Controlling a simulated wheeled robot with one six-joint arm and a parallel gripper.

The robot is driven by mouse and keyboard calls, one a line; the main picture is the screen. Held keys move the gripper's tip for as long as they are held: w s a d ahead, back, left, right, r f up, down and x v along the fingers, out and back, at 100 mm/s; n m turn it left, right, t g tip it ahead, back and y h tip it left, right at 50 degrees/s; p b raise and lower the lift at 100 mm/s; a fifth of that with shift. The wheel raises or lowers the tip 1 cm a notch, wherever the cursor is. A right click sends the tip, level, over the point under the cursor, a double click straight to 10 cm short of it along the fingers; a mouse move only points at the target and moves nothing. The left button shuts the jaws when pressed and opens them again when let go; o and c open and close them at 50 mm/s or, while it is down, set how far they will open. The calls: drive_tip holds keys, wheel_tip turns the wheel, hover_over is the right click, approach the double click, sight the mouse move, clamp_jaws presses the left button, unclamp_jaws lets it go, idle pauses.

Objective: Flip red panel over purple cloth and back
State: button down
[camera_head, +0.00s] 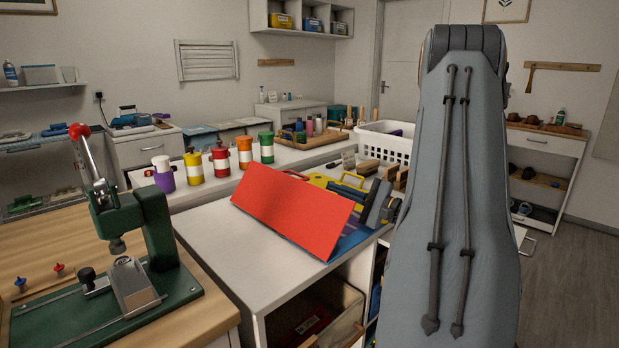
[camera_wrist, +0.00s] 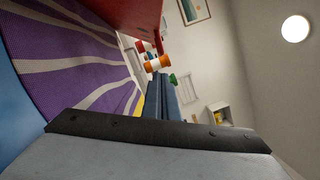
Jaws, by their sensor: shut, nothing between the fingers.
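The red panel (camera_head: 290,210) is a flat rectangle, tilted on the white counter, its broad face toward the head camera. In the wrist view, part of its red surface (camera_wrist: 125,14) shows at the top. The purple cloth (camera_wrist: 75,65), with pale wavy stripes, fills the left of the wrist view; the panel hides most of that area in the head view. My gripper (camera_head: 345,188) is behind the panel's right part, low over the counter. Its fingers (camera_wrist: 161,88) are together and empty in the wrist view. Contact with the panel cannot be told.
A green lever press (camera_head: 150,230) stands on the wooden bench at left. Several coloured canisters (camera_head: 221,160) line the counter behind. A white basket (camera_head: 385,142) and wooden-backed brushes stand beyond my gripper. The white counter (camera_head: 240,255) is clear in front of the panel.

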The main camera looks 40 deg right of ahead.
sight(309, 178)
drive_tip(key=p+x, duration=0.1)
drive_tip(key=x, duration=0.8)
drive_tip(key=shift+w+a, duration=0.2)
drive_tip(key=shift+w, duration=0.15)
drive_tip(key=shift+r, duration=0.15)
